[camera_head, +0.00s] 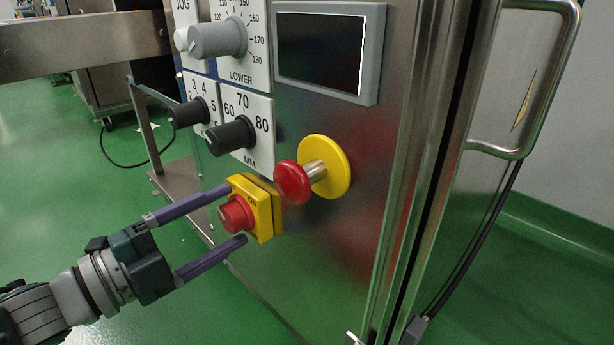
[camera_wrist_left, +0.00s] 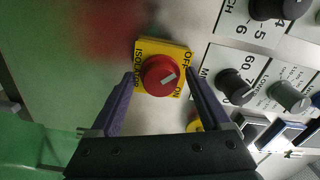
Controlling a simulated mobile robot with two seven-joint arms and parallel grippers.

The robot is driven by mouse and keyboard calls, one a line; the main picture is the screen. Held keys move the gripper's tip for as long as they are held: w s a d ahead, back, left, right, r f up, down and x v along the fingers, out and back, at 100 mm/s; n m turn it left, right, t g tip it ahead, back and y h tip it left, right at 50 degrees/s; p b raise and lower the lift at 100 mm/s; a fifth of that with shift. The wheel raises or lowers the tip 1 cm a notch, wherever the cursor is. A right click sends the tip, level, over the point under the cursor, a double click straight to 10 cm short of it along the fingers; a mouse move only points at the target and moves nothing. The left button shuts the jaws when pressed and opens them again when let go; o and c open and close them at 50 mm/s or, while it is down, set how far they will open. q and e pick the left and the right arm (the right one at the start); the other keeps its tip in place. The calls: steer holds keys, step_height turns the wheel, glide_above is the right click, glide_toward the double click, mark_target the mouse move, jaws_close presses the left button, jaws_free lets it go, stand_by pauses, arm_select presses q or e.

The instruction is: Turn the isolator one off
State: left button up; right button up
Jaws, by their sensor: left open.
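The isolator is a red rotary knob (camera_head: 237,214) on a yellow square plate (camera_head: 264,209), low on the metal panel in the head view. In the left wrist view the red knob (camera_wrist_left: 160,75) has a pale pointer mark, and the yellow plate (camera_wrist_left: 181,54) reads ISOLATOR, OFF and ON. The pointer slants toward the upper right there, toward the OFF/ON lettering; I cannot tell which word it marks. My left gripper (camera_head: 236,212) is open, one finger above and one below the knob. The fingers look apart from the knob. My right gripper is not in view.
A red mushroom button (camera_head: 293,183) on a yellow disc (camera_head: 333,167) sticks out right of the isolator. Black dials (camera_head: 231,135) and a grey dial (camera_head: 218,39) project above it. A dark screen (camera_head: 320,50) and a metal door handle (camera_head: 568,80) are further right.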

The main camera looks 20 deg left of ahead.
arm_select(q)
steer(key=p+v, duration=0.2)
steer(key=v, duration=0.8)
steer(key=shift+p, duration=0.3)
steer(key=shift+r, duration=0.1)
steer(key=w+d+r+n+g+y+p, duration=0.15)
steer(key=r+n+y+p, duration=0.3)
steer(key=r+p, duration=1)
steer(key=w+r+n+g+y+p, duration=0.25)
steer(key=r+n+p, duration=0.25)
steer(key=r+p, duration=0.9)
steer(key=s+d+r+n+g+p, duration=0.3)
steer(key=s+r+p, duration=0.2)
steer(key=r+p, duration=0.65)
steer(key=s+d+r+n+g+p, duration=0.25)
steer(key=s+r+p, duration=0.25)
steer(key=r+p, duration=0.65)
steer(key=s+d+r+n+g+p, duration=0.25)
steer(key=s+r+p, duration=0.25)
steer(key=r+p, duration=0.6)
step_height(320, 180, up, 37)
steer(key=g+p, duration=0.1)
steer(key=p, duration=3.4)
steer(key=shift+s+d, duration=0.3)
steer(key=shift+d, duration=0.2)
